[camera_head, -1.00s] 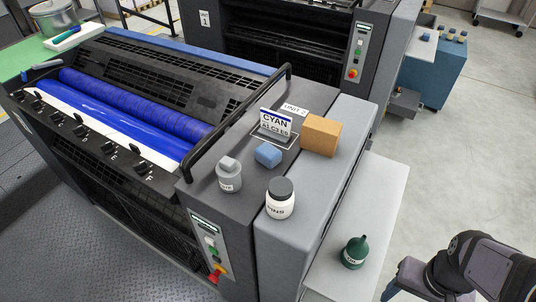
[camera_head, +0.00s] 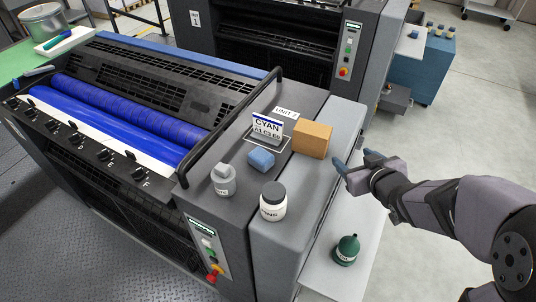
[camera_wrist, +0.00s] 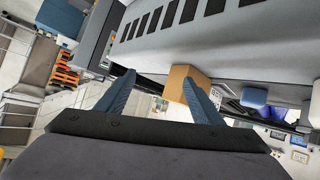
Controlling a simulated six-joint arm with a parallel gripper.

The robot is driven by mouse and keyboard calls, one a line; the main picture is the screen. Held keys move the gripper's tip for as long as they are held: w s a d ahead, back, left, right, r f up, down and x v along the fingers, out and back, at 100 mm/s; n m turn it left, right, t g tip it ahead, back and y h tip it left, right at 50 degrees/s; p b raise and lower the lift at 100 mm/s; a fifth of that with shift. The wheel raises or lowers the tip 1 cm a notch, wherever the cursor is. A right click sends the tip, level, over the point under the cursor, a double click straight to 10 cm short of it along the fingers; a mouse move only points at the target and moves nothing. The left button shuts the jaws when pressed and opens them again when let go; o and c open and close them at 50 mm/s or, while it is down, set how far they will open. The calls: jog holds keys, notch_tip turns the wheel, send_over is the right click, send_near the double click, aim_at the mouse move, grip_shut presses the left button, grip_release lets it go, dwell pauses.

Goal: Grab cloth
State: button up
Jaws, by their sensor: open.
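A blue folded cloth (camera_head: 261,159) lies on top of the ink unit, in front of the CYAN sign (camera_head: 266,128). What looks like the same cloth (camera_wrist: 254,97) shows at the right in the wrist view. My gripper (camera_head: 353,160) is open and empty. In the wrist view my two blue fingers (camera_wrist: 158,78) are apart, and the right one overlaps the box (camera_wrist: 178,80).
A grey bottle (camera_head: 223,180) and a white jar with a black lid (camera_head: 273,202) stand in front of the cloth. A black rail (camera_head: 232,125) runs to its left. A green bottle (camera_head: 346,250) stands on the lower side shelf (camera_head: 325,276).

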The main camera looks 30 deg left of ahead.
jog(key=s+a+r+n+g+y, duration=0.1)
jog(key=a+r+n+y, duration=0.15)
jog(key=a, duration=0.25)
jog(key=s+a+r+n+y, duration=0.1)
jog(key=a+r+y, duration=0.15)
jog(key=a, duration=0.25)
jog(key=n+g+y, duration=0.2)
jog(key=n+g, duration=0.1)
jog(key=g, duration=0.2)
send_near(262, 155)
jog(key=w+a, duration=0.1)
jog(key=a, duration=0.1)
jog(key=shift+w+a+m, duration=0.25)
jog(key=shift+w+a, duration=0.1)
jog(key=shift+s+a+f+g+h, duration=0.15)
jog(key=shift+s+f+g+h, duration=0.15)
jog(key=shift+s, duration=0.05)
jog(key=shift+p+x, duration=1.05)
jog(key=shift+x, duration=2.6)
jog(key=c, duration=1.1)
